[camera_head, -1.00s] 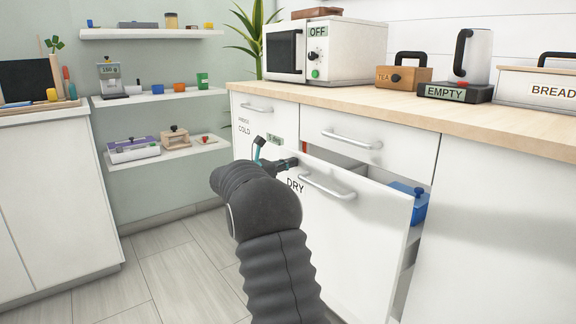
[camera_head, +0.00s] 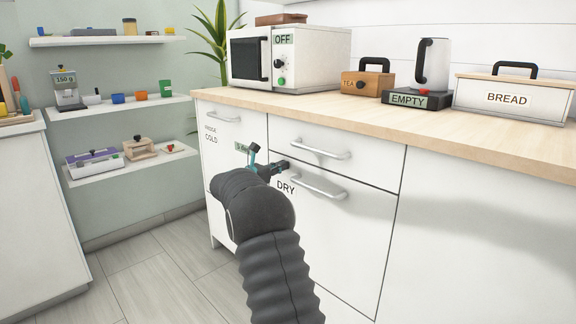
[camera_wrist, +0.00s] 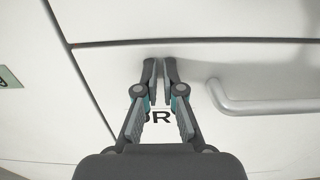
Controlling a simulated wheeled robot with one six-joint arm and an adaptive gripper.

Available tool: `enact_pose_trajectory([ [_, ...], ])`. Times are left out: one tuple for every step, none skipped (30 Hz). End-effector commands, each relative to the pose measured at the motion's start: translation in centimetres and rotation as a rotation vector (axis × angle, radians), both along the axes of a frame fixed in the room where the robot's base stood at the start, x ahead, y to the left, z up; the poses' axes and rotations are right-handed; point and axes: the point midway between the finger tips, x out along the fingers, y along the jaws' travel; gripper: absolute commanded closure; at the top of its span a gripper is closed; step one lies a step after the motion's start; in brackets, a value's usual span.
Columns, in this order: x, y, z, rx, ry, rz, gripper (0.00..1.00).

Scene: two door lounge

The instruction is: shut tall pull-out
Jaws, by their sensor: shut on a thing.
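The tall pull-out (camera_head: 345,235) has a white front marked DRY and a bar handle (camera_head: 318,188) near its top. Its front looks flush with the cabinet, with only thin dark seams around it. My gripper (camera_head: 284,166) is at the upper left of this front, left of the handle and not around it. In the wrist view my gripper (camera_wrist: 160,80) has its fingers close together, tips at the front's top edge, partly covering the DRY lettering. What lies between the fingers cannot be made out. The handle also shows in the wrist view (camera_wrist: 265,105).
A drawer with a handle (camera_head: 318,150) is above the pull-out. A COLD door (camera_head: 212,160) is to the left. The worktop holds a microwave (camera_head: 290,58), a TEA box (camera_head: 366,83), a kettle (camera_head: 432,65) and a BREAD box (camera_head: 510,100). The floor (camera_head: 150,275) at left is clear.

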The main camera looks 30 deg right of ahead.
Motion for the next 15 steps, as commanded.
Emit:
enact_pose_trajectory([
  [-0.1,-0.4,0.0,0.0,0.0,-0.001,1.0],
  [-0.1,-0.5,0.0,0.0,0.0,-0.003,1.0],
  [-0.1,-0.6,0.0,0.0,0.0,-0.004,1.0],
  [-0.2,-0.7,0.0,0.0,0.0,-0.005,1.0],
  [-0.2,-0.8,0.0,0.0,0.0,-0.006,1.0],
  [-0.3,-0.8,0.0,0.0,0.0,-0.008,1.0],
  [-0.3,-0.8,0.0,0.0,0.0,-0.008,1.0],
  [-0.3,-0.8,0.0,0.0,0.0,-0.009,1.0],
  [-0.4,-0.5,0.0,0.0,0.0,-0.009,1.0],
  [-0.4,-0.3,0.0,0.0,0.0,-0.009,1.0],
  [-0.5,0.1,0.0,0.0,-0.001,-0.009,1.0],
  [-0.5,0.8,0.1,0.0,-0.001,-0.007,1.0],
  [-0.5,1.4,0.1,-0.001,-0.001,-0.005,1.0],
  [-0.6,2.0,0.1,-0.001,-0.001,-0.004,1.0],
  [-0.6,2.9,0.2,-0.001,-0.001,0.0,1.0],
])
